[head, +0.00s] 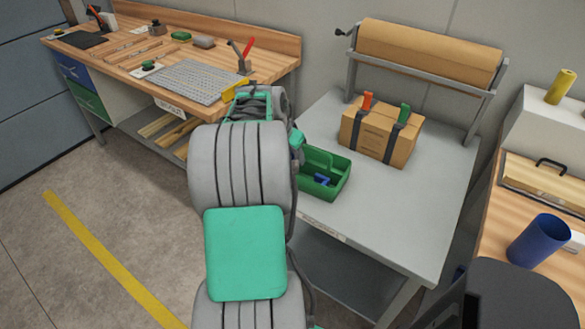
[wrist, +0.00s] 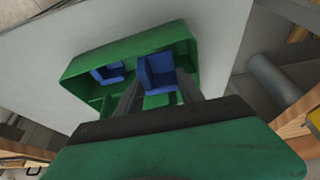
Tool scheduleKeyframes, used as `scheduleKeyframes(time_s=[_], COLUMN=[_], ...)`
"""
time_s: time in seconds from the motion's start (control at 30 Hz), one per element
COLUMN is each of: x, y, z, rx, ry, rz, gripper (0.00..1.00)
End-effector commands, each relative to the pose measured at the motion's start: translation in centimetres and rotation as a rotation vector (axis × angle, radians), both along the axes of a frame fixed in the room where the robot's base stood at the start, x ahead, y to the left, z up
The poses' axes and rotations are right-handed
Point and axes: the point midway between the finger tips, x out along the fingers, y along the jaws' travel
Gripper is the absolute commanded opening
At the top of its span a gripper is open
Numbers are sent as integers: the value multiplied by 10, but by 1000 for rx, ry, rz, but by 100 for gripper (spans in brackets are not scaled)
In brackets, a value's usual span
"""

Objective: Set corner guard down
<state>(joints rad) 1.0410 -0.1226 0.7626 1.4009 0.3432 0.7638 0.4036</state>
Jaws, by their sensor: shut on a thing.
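My gripper (wrist: 157,86) is shut on a blue corner guard (wrist: 155,70), which sits between its two dark fingers in the wrist view. The held guard appears over or partly inside a green tray (wrist: 78,66); I cannot tell whether it touches the tray. A second blue corner guard (wrist: 104,73) lies in the tray, left of the held one. In the head view the green tray (head: 330,192) stands at the left edge of the grey table, with a blue piece (head: 322,181) in it. My arm hides the gripper there.
The grey table (head: 400,215) also bears a strapped cardboard box (head: 379,140) behind the tray and a brown paper roll (head: 425,52) at the back. Its front right is clear. A wooden workbench (head: 275,40) stands left, and a blue cup (head: 538,240) is at right.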

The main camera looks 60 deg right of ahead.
Motion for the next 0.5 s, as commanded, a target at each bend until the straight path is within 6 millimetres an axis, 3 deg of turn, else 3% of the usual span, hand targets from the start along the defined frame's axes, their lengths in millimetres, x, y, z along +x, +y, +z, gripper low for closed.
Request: scheduleKeyframes(time_s=[0.3,0.5], x=[0,0], y=[0,-1], z=[-48,-52], rx=[1,-3], ry=[1,-2], rz=[0,0], gripper=[0,0])
